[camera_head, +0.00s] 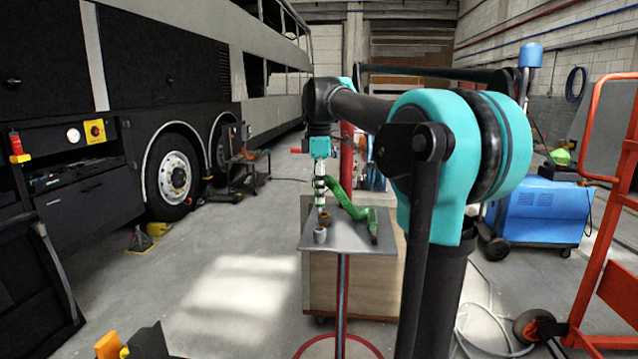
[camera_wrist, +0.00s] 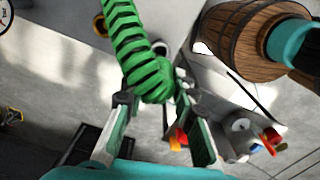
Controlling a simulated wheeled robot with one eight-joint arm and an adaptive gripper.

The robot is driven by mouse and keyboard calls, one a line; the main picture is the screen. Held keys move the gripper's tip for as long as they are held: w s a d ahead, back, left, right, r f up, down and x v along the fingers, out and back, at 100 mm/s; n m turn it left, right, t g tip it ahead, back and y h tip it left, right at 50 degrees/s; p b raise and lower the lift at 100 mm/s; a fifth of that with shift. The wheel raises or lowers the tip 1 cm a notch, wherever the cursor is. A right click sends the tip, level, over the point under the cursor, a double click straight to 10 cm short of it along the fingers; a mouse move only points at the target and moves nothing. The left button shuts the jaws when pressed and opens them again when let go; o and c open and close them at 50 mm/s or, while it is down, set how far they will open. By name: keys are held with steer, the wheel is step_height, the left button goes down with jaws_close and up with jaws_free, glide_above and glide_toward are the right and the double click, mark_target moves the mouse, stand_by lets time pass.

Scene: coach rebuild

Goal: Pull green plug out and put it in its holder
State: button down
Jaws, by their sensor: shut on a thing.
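A ribbed green hose-like piece (camera_wrist: 135,40) with a rounded green end, which looks like the green plug (camera_wrist: 155,82), shows in the wrist view. My gripper (camera_wrist: 152,97) is shut on that green end between its two fingers. In the head view my gripper (camera_head: 320,200) points down above the left part of a small grey stand top (camera_head: 350,240). The green piece (camera_head: 345,203) slants from beside the gripper down to a green upright part (camera_head: 373,227) at the stand's right. I cannot tell which part is the holder, or whether the plug sits in a socket.
A grey ring-like cup (camera_head: 320,235) and a brown one (camera_head: 324,218) stand on the stand top. A wooden cabinet (camera_head: 360,280) is behind the stand. A bus (camera_head: 180,60) is at the left, a blue machine (camera_head: 538,212) at the right. Open floor lies left of the stand.

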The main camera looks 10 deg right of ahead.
steer(key=shift+f, duration=2)
steer(key=shift+f, duration=1.55)
steer(key=c, duration=1.2)
jaws_free()
steer(key=shift+o, duration=0.2)
